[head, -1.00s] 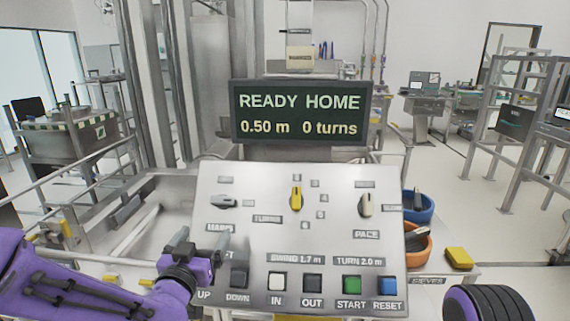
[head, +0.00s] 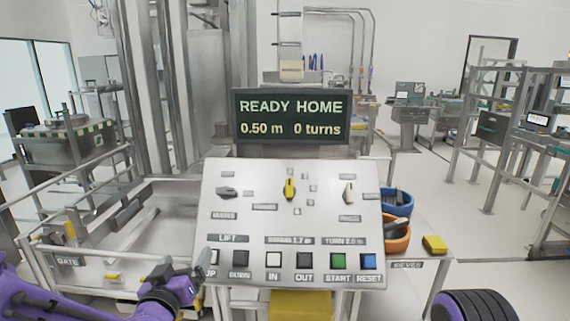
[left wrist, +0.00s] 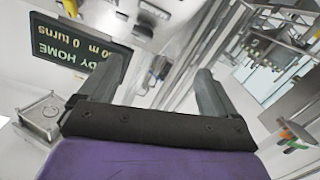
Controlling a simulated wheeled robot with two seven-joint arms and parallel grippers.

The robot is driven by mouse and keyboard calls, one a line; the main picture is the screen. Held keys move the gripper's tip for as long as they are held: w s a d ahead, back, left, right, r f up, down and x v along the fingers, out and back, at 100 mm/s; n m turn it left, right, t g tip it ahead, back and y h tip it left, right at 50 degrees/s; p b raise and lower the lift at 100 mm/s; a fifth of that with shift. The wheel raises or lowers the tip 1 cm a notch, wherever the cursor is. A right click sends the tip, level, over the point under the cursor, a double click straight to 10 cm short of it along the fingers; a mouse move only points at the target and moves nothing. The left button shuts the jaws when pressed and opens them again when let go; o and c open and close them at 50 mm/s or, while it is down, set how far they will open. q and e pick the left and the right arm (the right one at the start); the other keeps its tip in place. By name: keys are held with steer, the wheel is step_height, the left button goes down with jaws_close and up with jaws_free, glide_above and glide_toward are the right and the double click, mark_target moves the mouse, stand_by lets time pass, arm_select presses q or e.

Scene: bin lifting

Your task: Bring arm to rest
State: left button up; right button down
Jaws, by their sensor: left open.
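My left gripper (head: 182,268) is at the lower left of the control panel (head: 330,222) in the head view, beside the UP button. In the left wrist view its two fingers (left wrist: 155,90) are spread with nothing between them. The panel carries grey, yellow (head: 289,188) and white knobs above a row of buttons, with a green START button (head: 338,262) and a blue RESET button (head: 368,262). The display (head: 291,116) above reads READY HOME, 0.50 m, 0 turns. A purple and black part of my right arm shows at the lower right; its gripper is out of view.
A blue bin (head: 397,204) and an orange bin (head: 397,240) stand right of the panel, with a yellow block (head: 434,244) beside them. A metal rail frame with a GATE label (head: 68,261) is at the left. Open floor lies at the right.

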arm_select(q)
steer(key=s+a+f+n+g+y, duration=0.1)
steer(key=s+a+f+g, duration=0.15)
steer(key=s+f, duration=0.45)
steer(key=s+a+f+n+g+y, duration=0.1)
steer(key=s+f+n+g, duration=0.15)
steer(key=f, duration=0.85)
steer(key=s+a+f+n+g+y, duration=0.1)
steer(key=s+a+f+g, duration=0.15)
steer(key=s+f, duration=0.45)
steer(key=s+a+f+g, duration=0.1)
steer(key=s+f+g, duration=0.2)
steer(key=s+f, duration=0.3)
steer(key=s+a+f+g, duration=0.1)
steer(key=s+f+g, duration=0.2)
steer(key=s+f, duration=0.4)
steer(key=s+m, duration=0.1)
steer(key=s, duration=0.3)
steer(key=shift+s+f, duration=0.2)
steer(key=shift+s, duration=0.2)
